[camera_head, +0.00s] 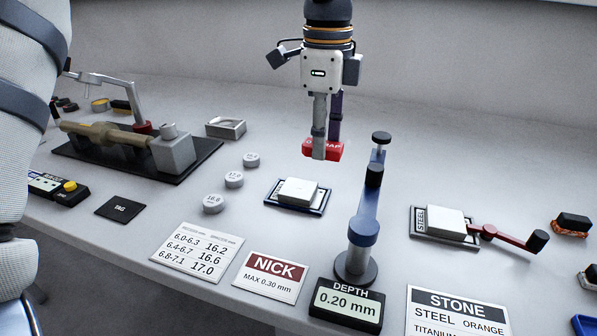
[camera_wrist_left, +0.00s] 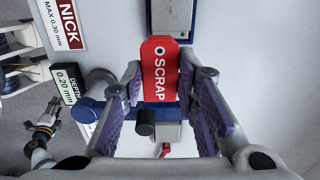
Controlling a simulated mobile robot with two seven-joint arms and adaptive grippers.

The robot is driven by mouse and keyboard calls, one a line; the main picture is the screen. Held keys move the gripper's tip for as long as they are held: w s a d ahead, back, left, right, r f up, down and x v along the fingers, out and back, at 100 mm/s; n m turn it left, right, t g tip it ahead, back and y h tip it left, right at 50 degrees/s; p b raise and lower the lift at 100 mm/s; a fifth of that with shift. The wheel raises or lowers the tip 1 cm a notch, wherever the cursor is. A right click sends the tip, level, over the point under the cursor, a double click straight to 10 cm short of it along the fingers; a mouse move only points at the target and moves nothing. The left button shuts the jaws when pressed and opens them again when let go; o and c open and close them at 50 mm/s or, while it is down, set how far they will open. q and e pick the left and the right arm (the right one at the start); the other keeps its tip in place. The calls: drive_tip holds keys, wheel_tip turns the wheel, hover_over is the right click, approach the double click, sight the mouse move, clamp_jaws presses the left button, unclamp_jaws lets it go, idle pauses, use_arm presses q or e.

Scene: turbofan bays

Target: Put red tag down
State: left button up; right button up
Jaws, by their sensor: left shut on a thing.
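My left gripper (camera_head: 326,146) hangs at the upper middle of the head view, pointing down. It is shut on the red tag (camera_head: 335,152), a small red block held above the table. In the left wrist view the red tag (camera_wrist_left: 158,68) shows white lettering "SCRAP" and a round hole mark, between the fingertips of my left gripper (camera_wrist_left: 160,82). A black square pad marked "TAG" (camera_head: 120,209) lies bare at the left front, well away from the gripper.
Below the held tag, a pale block sits on a blue-framed tray (camera_head: 275,201). A blue upright depth gauge (camera_head: 363,215) stands nearby. Round weights (camera_head: 234,180) and a black-based fixture (camera_head: 90,155) stand left. A red-handled block (camera_head: 445,222) and printed cards (camera_head: 198,250) are around.

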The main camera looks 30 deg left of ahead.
use_arm(q)
hover_over(299, 188)
wheel_tip(299, 188, down, 6)
drive_tip(key=shift+d+r, duration=0.15)
drive_tip(key=shift+r, duration=0.05)
drive_tip(key=f, duration=0.3)
drive_tip(key=shift+a+f, duration=0.25)
drive_tip(key=shift+f, duration=0.1)
drive_tip(key=o, duration=1.1)
drive_tip(key=shift+f, duration=0.1)
drive_tip(key=shift+c, duration=0.2)
wheel_tip(299, 188, up, 12)
drive_tip(key=shift+r, duration=0.2)
